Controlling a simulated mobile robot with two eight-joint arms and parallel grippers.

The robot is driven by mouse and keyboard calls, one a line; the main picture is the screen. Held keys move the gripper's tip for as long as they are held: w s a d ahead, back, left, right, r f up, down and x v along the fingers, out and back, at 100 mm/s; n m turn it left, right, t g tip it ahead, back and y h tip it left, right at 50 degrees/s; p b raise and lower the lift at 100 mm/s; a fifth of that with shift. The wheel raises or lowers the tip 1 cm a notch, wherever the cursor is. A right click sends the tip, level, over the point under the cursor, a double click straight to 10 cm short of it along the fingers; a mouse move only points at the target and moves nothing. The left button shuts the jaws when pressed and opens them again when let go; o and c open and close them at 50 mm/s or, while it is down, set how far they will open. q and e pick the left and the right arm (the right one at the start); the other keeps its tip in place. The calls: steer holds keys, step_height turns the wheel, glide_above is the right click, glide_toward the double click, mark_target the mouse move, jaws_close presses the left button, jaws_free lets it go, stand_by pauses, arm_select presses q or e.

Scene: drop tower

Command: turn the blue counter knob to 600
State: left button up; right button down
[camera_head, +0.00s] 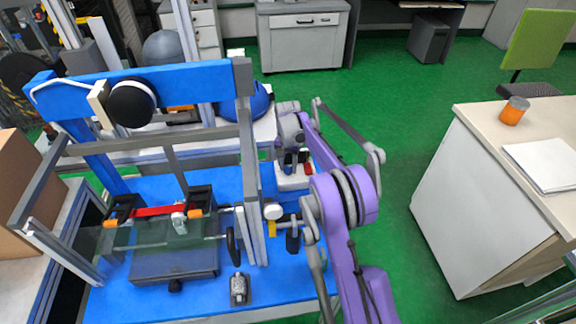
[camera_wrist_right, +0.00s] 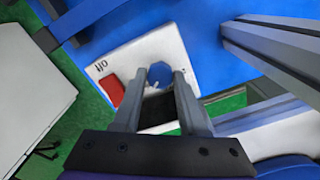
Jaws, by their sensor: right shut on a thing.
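The blue counter knob (camera_wrist_right: 159,73) sits on a white panel (camera_wrist_right: 184,46) in the right wrist view, with a small pale mark on its near edge. My right gripper (camera_wrist_right: 157,80) has its two grey fingers on either side of the knob and is shut on it. The dial numbers are too hidden or small to read. In the head view the white counter box (camera_head: 293,182) stands at the right of the blue rig, below the end of my purple right arm. My left gripper is not in view.
A red switch (camera_wrist_right: 112,88) sits beside the knob, near upside-down "off" lettering. Grey rig posts (camera_head: 245,130) stand just left of the box. A white counter (camera_head: 480,200) with an orange can (camera_head: 513,112) is at the right, across green floor.

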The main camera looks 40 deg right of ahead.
mark_target(288, 168)
stand_by(0.5)
steer(key=shift+c, duration=2.2)
jaws_free()
steer(key=shift+r, duration=0.1)
step_height(288, 168, up, 11)
steer(key=p, duration=0.1)
steer(key=shift+f+p, duration=0.2)
steer(key=shift+p, duration=0.15)
